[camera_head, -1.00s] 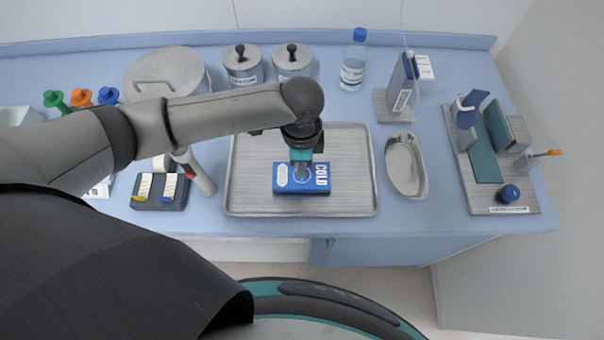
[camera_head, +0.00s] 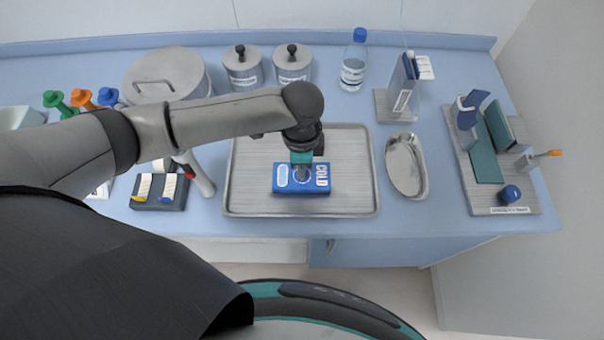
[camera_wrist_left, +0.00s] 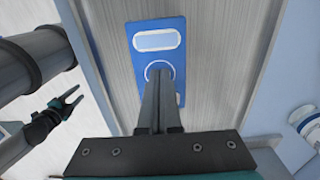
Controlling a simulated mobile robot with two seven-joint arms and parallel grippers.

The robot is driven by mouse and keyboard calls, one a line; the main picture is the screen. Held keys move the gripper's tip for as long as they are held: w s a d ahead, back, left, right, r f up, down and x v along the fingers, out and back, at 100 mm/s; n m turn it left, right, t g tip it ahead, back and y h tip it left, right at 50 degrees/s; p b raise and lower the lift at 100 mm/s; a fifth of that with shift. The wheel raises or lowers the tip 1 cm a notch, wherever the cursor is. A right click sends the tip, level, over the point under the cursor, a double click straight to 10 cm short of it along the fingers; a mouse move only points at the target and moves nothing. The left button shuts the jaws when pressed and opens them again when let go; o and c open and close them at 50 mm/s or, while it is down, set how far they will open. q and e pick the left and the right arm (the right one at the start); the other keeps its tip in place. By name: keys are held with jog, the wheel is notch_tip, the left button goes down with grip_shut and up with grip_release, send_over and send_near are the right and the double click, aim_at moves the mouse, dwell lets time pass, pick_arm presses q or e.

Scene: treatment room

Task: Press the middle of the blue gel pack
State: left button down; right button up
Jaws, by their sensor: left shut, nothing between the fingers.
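The blue gel pack (camera_head: 290,187) lies flat on the metal tray (camera_head: 245,200), with a white oval label at its left end, COLD printed at its right and a white ring in the middle. My left gripper (camera_head: 302,176) is shut and empty, pointing down over the ring. In the left wrist view, the gripper's fingertips (camera_wrist_left: 160,74) overlap the ring on the pack (camera_wrist_left: 148,28) and hide part of it. I cannot tell whether they touch the pack. My right gripper (camera_wrist_left: 76,97) shows at the left of the wrist view, off the counter, its fingers apart.
A steel kidney dish (camera_head: 406,168) stands right of the tray. Lidded canisters (camera_head: 243,70), a large pot (camera_head: 165,75) and a bottle (camera_head: 352,65) stand behind. A board with teal parts (camera_head: 505,185) is far right. The tray around the pack is clear.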

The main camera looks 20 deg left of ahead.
pick_arm(q)
jog(key=shift+s+f+p, duration=0.25)
jog(key=shift+f+p, duration=0.05)
jog(key=shift+f, duration=0.05)
dwell(0.7)
jog(key=shift+w+r+p, duration=0.15)
jog(key=shift+r+p, duration=0.6)
jog(key=shift+p, duration=0.15)
notch_tip(320, 180, up, 6)
jog(key=p, duration=0.7)
jog(key=shift+w, duration=0.1)
